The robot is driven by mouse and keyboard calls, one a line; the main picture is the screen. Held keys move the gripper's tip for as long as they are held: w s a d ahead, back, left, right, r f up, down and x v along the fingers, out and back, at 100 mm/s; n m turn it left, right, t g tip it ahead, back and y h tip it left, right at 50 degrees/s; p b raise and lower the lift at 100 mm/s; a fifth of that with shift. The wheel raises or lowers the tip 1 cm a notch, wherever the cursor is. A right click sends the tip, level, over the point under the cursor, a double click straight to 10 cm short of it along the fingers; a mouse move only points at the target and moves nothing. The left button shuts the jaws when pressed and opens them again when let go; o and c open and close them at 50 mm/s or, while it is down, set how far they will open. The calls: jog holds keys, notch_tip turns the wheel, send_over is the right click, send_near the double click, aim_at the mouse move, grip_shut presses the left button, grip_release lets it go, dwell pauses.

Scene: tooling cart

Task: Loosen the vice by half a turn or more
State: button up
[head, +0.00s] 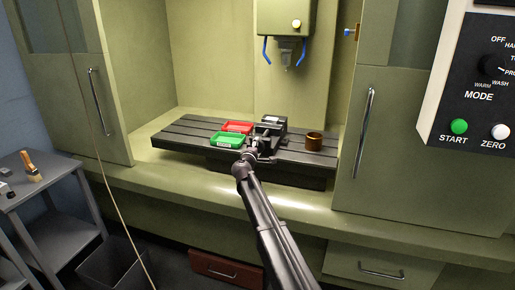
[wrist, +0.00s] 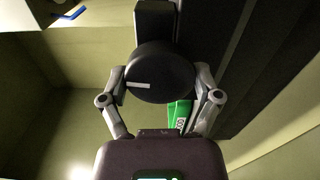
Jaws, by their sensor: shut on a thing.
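My gripper (head: 253,153) reaches the front of the vice from below in the head view. In the wrist view my gripper (wrist: 158,80) has one finger on each side of the knob, shut on it. The arm and gripper hide the knob in the head view.
A green tray (head: 226,142) and a red tray (head: 238,127) sit left of the vice. The spindle with blue nozzles (head: 287,55) hangs above. Cabinet doors flank the opening.

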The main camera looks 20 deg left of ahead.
jog(key=n, duration=0.4)
jog(key=shift+w+n, duration=0.1)
jog(key=shift+n, duration=0.2)
jog(key=n, duration=0.3)
jog(key=shift+n, duration=0.4)
jog(key=n, duration=1.2)
jog(key=shift+n, duration=0.3)
jog(key=n, duration=0.3)
jog(key=shift+n, duration=0.3)
jog(key=n, duration=0.4)
jog(key=shift+n, duration=0.3)
jog(key=n, duration=0.4)
